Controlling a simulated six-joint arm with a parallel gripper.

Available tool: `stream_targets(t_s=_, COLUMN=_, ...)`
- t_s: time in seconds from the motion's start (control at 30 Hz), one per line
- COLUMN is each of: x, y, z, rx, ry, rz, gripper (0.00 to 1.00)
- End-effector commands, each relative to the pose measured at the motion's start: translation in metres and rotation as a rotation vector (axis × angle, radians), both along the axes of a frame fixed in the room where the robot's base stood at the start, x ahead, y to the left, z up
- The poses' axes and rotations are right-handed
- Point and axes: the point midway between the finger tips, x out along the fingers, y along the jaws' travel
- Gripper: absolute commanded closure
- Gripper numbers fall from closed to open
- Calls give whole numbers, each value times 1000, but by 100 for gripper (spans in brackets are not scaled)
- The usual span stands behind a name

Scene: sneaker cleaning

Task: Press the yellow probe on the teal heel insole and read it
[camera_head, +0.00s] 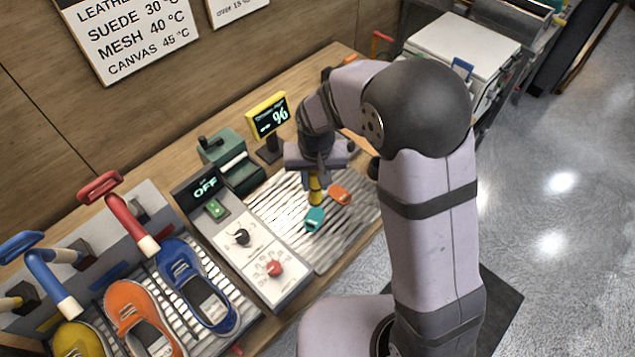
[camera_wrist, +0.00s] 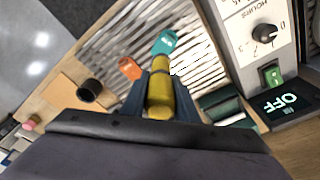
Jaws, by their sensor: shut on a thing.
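My gripper (camera_head: 315,176) points down over the slatted metal rack, shut on the yellow probe (camera_head: 315,190). In the wrist view the probe (camera_wrist: 159,92) sits between the two dark fingers (camera_wrist: 160,88). The teal insole (camera_head: 314,221) lies on the rack just below the probe's tip in the head view; it also shows in the wrist view (camera_wrist: 164,43). I cannot tell whether the tip touches it. An orange insole (camera_head: 340,194) lies beside it to the right. The yellow-framed meter (camera_head: 267,115) shows dashes and a "%" sign; no number is readable.
A control box (camera_head: 250,240) with knobs and an "OFF" display stands left of the rack. A green device (camera_head: 230,160) stands behind. Blue and orange sneakers (camera_head: 196,285) (camera_head: 140,318) are at lower left. A dark cup (camera_wrist: 89,90) stands near the rack.

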Motion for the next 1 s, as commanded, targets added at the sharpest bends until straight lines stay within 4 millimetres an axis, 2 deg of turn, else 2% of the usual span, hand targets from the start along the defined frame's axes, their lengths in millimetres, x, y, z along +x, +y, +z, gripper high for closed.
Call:
stream_targets(t_s=0.47, x=0, y=0, z=-7, rx=0, ry=2, rz=-30, gripper=96)
stream_targets(t_s=1.0, x=0, y=0, z=-50, rx=-1, ry=2, rz=-29, gripper=96)
